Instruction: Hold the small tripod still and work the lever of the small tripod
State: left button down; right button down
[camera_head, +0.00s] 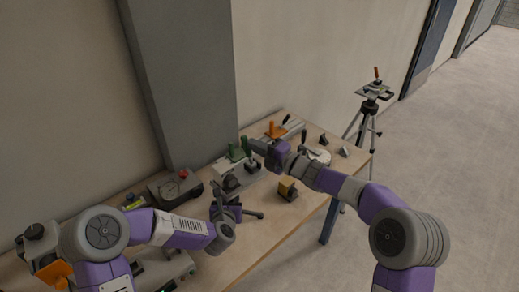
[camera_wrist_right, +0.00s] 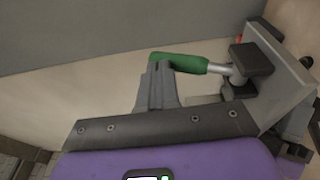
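The dark small tripod (camera_head: 252,214) stands on the table near the middle, its legs spread. My left gripper (camera_head: 227,208) is at it from the left and overlaps it. I cannot tell whether its fingers are shut on it. The tripod's lever is hard to make out. My right gripper (camera_head: 258,147) is farther back, beside a green-handled clamp. In the right wrist view its grey fingers (camera_wrist_right: 158,82) are together, just in front of the green handle (camera_wrist_right: 180,63). I see no clear grip on that handle.
The green-handled clamp (camera_head: 238,153) stands behind the small tripod. A yellow-and-black block (camera_head: 287,189) lies to its right and a gauge box (camera_head: 174,188) to its left. A large tripod (camera_head: 372,96) stands on the floor beyond the table's right end. A grey pillar (camera_head: 185,80) rises behind.

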pick_arm(q)
jog(key=shift+s+d, duration=0.1)
jog(key=shift+d, duration=0.1)
pick_arm(e)
jog(key=shift+w+a, duration=0.2)
jog(key=shift+a, duration=0.05)
dwell(0.3)
pick_arm(q)
jog(key=shift+a, duration=0.1)
pick_arm(e)
jog(key=s+d+r, duration=0.6)
jog(key=d, duration=0.5)
jog(key=shift+s, duration=0.4)
pick_arm(q)
jog(key=c, duration=0.6)
grip_release()
jog(key=shift+c, duration=0.2)
jog(key=shift+a, duration=0.1)
